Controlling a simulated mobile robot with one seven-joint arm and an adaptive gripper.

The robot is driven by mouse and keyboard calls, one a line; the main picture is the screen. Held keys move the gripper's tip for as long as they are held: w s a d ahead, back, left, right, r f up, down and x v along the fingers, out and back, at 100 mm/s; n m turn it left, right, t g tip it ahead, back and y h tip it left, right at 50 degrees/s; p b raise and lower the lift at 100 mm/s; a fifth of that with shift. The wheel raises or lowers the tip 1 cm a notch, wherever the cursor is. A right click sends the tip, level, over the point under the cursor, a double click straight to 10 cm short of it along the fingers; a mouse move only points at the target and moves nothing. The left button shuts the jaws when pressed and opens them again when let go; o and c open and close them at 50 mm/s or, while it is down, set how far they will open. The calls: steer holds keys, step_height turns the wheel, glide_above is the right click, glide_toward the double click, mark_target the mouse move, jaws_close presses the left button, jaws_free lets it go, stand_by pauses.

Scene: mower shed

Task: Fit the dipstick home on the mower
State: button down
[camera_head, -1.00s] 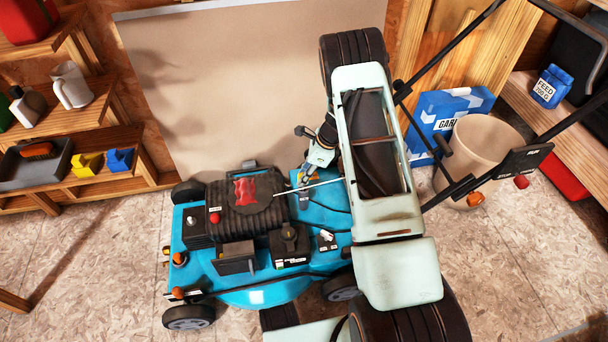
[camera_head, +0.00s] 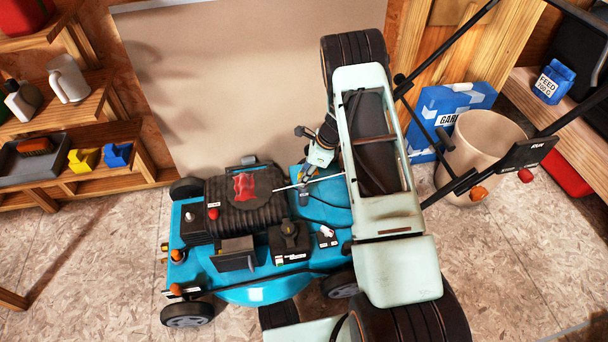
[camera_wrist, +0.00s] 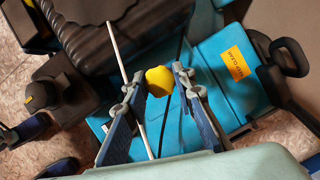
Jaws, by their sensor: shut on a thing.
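The mower (camera_head: 255,292) is teal with a black ribbed engine cover (camera_head: 222,211); its deck also shows in the wrist view (camera_wrist: 217,104). My gripper (camera_head: 303,186) is low over the deck, just right of the engine cover. In the wrist view my gripper (camera_wrist: 159,81) is shut on a yellow knob, seemingly the dipstick's handle (camera_wrist: 159,80). A thin pale rod (camera_wrist: 121,66) runs past the left finger; it also shows in the head view (camera_head: 325,180). Whether rod and knob are joined is unclear. The dipstick's seat cannot be made out.
A black box with a round cap (camera_head: 290,232) stands on the deck. The mower's handlebar (camera_head: 463,190) crosses at right, before a beige bucket (camera_head: 487,150) and a blue box (camera_head: 430,103). Shelves (camera_head: 95,105) stand at left. The front floor is fairly clear.

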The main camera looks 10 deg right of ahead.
steer(key=shift+f+b, duration=0.55)
steer(key=shift+f, duration=0.25)
steer(key=c, duration=1.5)
jaws_free()
steer(key=shift+c, duration=0.2)
steer(key=shift+r, duration=0.1)
steer(key=v, duration=1.2)
steer(key=shift+s, duration=0.1)
